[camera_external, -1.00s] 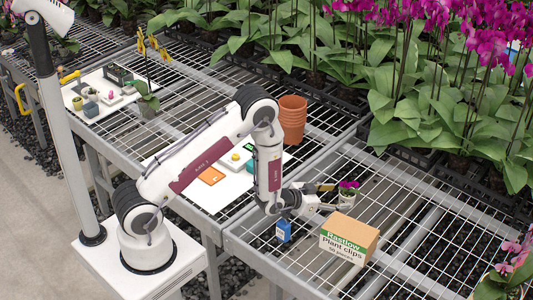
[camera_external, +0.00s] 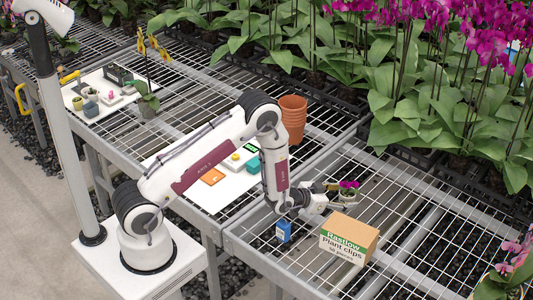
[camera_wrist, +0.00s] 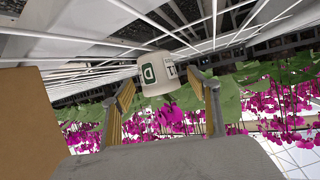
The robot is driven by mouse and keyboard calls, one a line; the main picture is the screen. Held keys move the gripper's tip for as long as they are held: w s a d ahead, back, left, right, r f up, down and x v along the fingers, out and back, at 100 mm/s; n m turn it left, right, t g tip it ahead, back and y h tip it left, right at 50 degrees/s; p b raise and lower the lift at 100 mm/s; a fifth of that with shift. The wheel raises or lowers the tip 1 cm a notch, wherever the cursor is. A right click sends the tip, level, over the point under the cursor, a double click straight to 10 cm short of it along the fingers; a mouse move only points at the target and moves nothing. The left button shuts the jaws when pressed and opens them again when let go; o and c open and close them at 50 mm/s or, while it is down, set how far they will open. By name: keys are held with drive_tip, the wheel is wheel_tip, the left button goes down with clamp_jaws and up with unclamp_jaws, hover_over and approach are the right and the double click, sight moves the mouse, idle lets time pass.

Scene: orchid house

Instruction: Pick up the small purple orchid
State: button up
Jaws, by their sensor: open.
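The small purple orchid (camera_external: 349,185) stands in a pale pot on the wire bench, just right of my gripper (camera_external: 331,194). In the wrist view, which is upside down, its white pot (camera_wrist: 156,88) with a dark green label shows between and just beyond the fingertips. Its purple blooms (camera_wrist: 168,112) hang below the pot in that picture, in front of many other purple flowers. My gripper (camera_wrist: 161,83) is open, one tan finger on each side of the pot, with space visible on both sides. I cannot tell exactly how far the fingertips reach around the pot.
A cardboard plant-clip box (camera_external: 348,241) stands close in front of the orchid; its brown side fills the wrist view's left (camera_wrist: 30,115). A small blue box (camera_external: 283,232) stands below my wrist. Terracotta pots (camera_external: 293,118) are stacked behind. Bench mesh right of the orchid is clear.

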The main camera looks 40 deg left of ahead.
drive_tip(key=shift+x, duration=1.05)
drive_tip(key=c, duration=1.3)
